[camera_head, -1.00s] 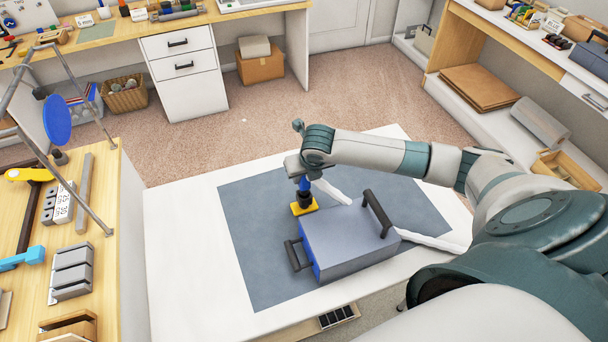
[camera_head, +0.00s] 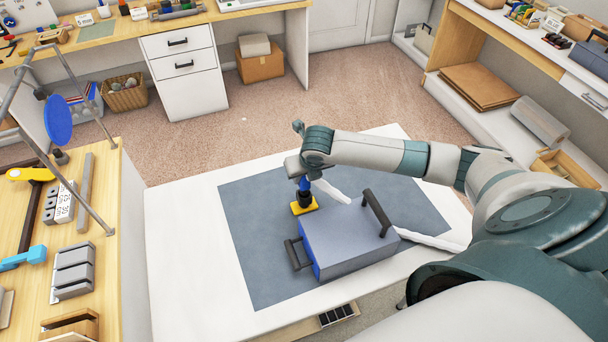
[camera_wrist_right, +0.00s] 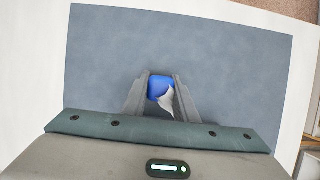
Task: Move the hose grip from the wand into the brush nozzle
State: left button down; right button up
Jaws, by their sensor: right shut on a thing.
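My right gripper (camera_head: 303,179) is shut on the blue hose grip (camera_head: 305,184), which stands about upright over the mat. The right wrist view shows the blue grip (camera_wrist_right: 158,87) between the two fingers, with a white piece beside it. The brush nozzle (camera_head: 304,208) has a yellow base and a black collar and sits on the mat directly below the grip. The grip's lower end meets the black collar; I cannot tell how deep it sits. A white length (camera_head: 332,190) runs from near the grip toward the grey-blue box; another white length (camera_head: 432,241), perhaps the wand, lies right of it. My left gripper is out of view.
The grey-blue box (camera_head: 345,242) with dark handles stands close right of the nozzle. The blue-grey mat (camera_head: 252,230) is clear on its left side. A wooden bench (camera_head: 100,215) with tools and a metal frame stands at the left.

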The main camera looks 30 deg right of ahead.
jog(key=shift+f, duration=1.75)
dwell(3.9)
jog(key=o, duration=1.6)
jog(key=shift+r, duration=0.15)
jog(key=shift+v, duration=3.35)
